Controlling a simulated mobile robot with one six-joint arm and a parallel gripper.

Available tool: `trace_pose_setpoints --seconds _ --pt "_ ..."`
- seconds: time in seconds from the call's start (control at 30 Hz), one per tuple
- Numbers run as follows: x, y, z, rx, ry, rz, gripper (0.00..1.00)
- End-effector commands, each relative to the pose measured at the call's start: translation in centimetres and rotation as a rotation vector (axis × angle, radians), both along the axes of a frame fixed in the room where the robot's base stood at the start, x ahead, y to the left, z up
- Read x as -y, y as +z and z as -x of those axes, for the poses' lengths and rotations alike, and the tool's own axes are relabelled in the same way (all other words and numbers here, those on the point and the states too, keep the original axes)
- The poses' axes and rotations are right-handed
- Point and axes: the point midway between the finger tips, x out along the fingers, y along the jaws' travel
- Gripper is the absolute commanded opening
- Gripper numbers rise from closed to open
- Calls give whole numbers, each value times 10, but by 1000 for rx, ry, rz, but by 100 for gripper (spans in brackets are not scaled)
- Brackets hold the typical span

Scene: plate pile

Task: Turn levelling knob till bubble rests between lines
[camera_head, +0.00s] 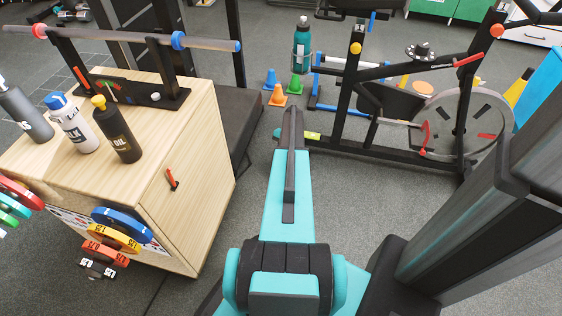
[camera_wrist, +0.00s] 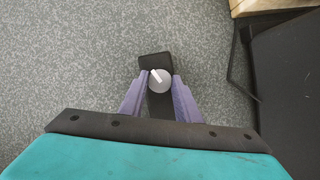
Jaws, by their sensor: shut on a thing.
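The levelling knob (camera_wrist: 164,84) is a round grey cap with a white pointer line, on the end of a dark bar in the wrist view. The pointer slants toward upper left. My gripper (camera_wrist: 160,78) has its two purple fingers shut on the knob from both sides. In the head view, my arm hides the knob and the fingers. A small yellow-green piece (camera_head: 312,136), probably the level vial, sits on the exercise bike's frame (camera_head: 375,150) just right of my arm's far end. Its bubble and lines are too small to make out.
A wooden cabinet (camera_head: 200,170) with bottles and a bar rack stands at left. Small cones (camera_head: 278,96) and a teal bottle (camera_head: 302,48) are beyond my arm. The bike's flywheel (camera_head: 470,125) is at right. Grey floor (camera_head: 355,205) is clear in front of the bike.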

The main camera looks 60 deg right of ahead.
Motion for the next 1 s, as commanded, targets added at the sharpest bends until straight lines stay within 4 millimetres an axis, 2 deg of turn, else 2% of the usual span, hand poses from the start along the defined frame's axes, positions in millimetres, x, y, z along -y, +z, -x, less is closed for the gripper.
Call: trace_pose_setpoints --seconds 0.03,0.23,0.27,0.37,0.77,1.0 --pt "-2 -1 6 -13 2 -5 7" --pt "-2 -1 6 -13 2 -5 7" --pt "-2 -1 6 -13 2 -5 31" --pt "-2 -1 6 -12 2 -5 48" --pt "0 2 2 -6 1 -1 48" --pt "8 20 2 -5 1 0 48"
